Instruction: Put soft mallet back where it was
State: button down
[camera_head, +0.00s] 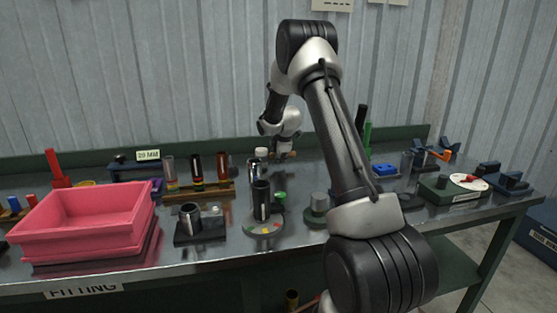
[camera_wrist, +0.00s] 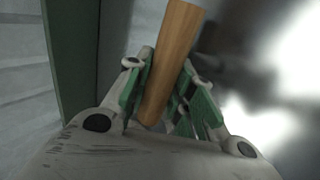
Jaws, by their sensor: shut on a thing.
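My gripper (camera_wrist: 164,88) is shut on the wooden handle of the soft mallet (camera_wrist: 174,45) in the wrist view. The handle slants up between the green finger pads, and its lower end shows between the fingers. The mallet's head is out of that view. In the head view my gripper (camera_head: 285,154) is small, low over the back part of the bench near the dark green back rail. I cannot make out the mallet clearly there, nor tell whether it touches the bench.
The metal bench (camera_head: 215,258) holds a pink bin (camera_head: 85,235) at the left and a wooden rack of tubes (camera_head: 199,190). A round stand with an upright tube (camera_head: 262,205) is in front of my gripper. A dark green box with a white dial (camera_head: 452,188) is at the right.

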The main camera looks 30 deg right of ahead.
jog(key=shift+f, duration=0.55)
jog(key=c, duration=1.2)
grip_release()
jog(key=shift+f, duration=0.1)
jog(key=shift+c, duration=0.2)
